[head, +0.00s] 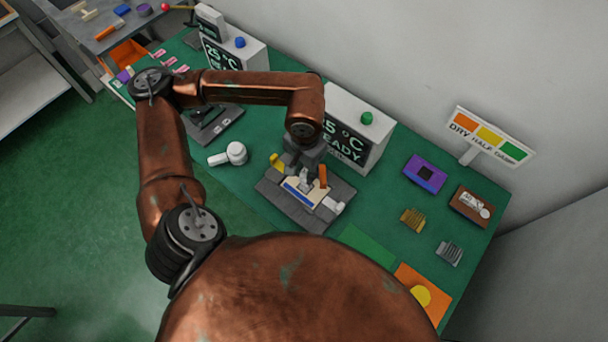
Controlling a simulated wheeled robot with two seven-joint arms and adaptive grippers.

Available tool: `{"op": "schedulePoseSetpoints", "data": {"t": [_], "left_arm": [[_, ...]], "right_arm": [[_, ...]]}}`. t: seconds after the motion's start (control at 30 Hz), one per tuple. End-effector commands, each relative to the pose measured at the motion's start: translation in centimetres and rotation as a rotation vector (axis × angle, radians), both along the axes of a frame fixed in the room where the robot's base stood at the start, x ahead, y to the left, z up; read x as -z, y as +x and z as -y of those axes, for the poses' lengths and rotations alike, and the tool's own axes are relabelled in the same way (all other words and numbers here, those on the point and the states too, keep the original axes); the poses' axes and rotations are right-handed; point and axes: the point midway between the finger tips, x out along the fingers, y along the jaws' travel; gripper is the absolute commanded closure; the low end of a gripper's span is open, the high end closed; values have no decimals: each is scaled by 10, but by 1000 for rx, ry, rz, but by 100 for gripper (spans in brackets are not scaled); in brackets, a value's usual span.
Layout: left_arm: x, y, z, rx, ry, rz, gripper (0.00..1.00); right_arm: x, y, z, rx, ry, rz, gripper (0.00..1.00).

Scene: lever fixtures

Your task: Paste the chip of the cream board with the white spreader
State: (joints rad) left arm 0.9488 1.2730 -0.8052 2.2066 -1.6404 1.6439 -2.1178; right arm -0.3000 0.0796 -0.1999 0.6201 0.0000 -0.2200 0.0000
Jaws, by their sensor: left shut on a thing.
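The cream board (318,190) lies on a dark grey lever fixture (288,207) in the middle of the green table, with a blue strip along its near side. My left gripper (304,172) is above the board, pointing down. It is shut on a small white piece that looks like the white spreader (304,181). The spreader's lower end is at or just above the board; I cannot tell if it touches. The chip is not clearly visible, and the gripper and spreader cover part of the board. My right gripper is not in view.
An orange upright piece (323,174) and a white knob (337,207) are close to the board. A display box with a green button (366,118) stands behind. A purple block (425,174), brown block (471,206) and orange mat (433,307) lie right. A white handled object (236,152) lies left.

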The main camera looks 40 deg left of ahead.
Motion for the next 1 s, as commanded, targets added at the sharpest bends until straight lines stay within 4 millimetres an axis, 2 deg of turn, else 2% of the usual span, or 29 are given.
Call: {"op": "schedulePoseSetpoints", "data": {"t": [0.03, 0.5, 1.0], "left_arm": [[-8, 0, 0, 0, 1, 3, 100], [-50, 0, 0, 0, 0, 2, 100], [-52, 0, 0, 0, 0, 0, 100]], "right_arm": [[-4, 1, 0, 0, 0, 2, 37], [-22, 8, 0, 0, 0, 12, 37], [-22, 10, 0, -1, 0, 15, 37]]}}
